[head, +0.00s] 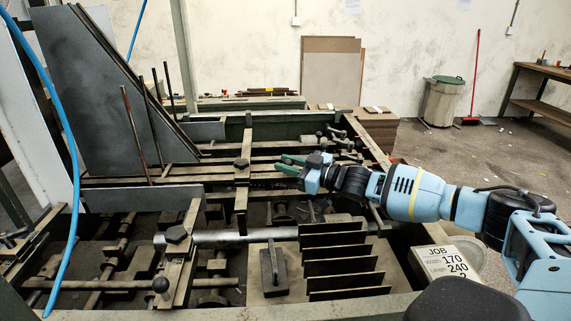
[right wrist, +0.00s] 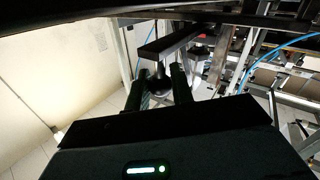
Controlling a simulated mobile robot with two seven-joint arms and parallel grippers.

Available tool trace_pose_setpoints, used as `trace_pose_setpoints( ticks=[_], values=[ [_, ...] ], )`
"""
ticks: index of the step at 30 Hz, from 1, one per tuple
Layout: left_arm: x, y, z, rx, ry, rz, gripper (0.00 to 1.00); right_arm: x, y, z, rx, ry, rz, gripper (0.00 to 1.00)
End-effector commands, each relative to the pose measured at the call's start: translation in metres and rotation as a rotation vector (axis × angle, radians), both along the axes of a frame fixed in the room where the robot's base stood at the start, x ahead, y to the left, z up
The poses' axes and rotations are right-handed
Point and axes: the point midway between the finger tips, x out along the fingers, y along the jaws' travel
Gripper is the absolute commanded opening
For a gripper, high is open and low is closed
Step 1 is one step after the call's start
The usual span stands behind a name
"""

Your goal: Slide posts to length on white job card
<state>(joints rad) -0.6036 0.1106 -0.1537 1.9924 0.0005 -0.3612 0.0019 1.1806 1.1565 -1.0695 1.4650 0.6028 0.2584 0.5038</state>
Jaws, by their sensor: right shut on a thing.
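The white job card (head: 447,263) stands at the right of the feeder and reads JOB, 170, 240; its lower part is cut off by a dark shape. Thin upright rods (head: 134,133) stand at the left by the tall grey plate. Two cross bars carry hex knobs, one at the centre (head: 241,163) and one nearer (head: 177,234). My right gripper (head: 290,164), with green fingers, is over the right-middle of the feeder. In the right wrist view, its fingers (right wrist: 160,88) are shut on a dark knob-like part below a dark bar (right wrist: 176,40). My left gripper is not in view.
Several upright dark plates (head: 335,255) stand on a board at the front right, beside a block with a handle (head: 274,270). A blue hose (head: 70,170) hangs at the left. Stacked boards (head: 375,130) lie behind the feeder. The floor at the right back is mostly clear.

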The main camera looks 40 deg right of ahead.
Motion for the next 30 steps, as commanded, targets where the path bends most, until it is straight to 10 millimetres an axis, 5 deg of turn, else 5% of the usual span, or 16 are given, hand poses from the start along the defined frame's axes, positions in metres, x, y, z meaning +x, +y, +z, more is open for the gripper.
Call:
trace_pose_setpoints(
  ticks=[5, 17, 30],
  values=[
    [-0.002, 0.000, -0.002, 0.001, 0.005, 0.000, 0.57, 0.000, 0.001, 0.000, 0.001, 0.000, 0.001, 0.43],
    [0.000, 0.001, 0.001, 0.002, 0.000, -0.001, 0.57, -0.004, -0.001, 0.000, 0.000, -0.001, 0.000, 0.43],
    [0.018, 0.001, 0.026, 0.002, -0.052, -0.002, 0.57, -0.047, -0.021, 0.004, 0.000, -0.003, 0.001, 0.43]
  ],
)
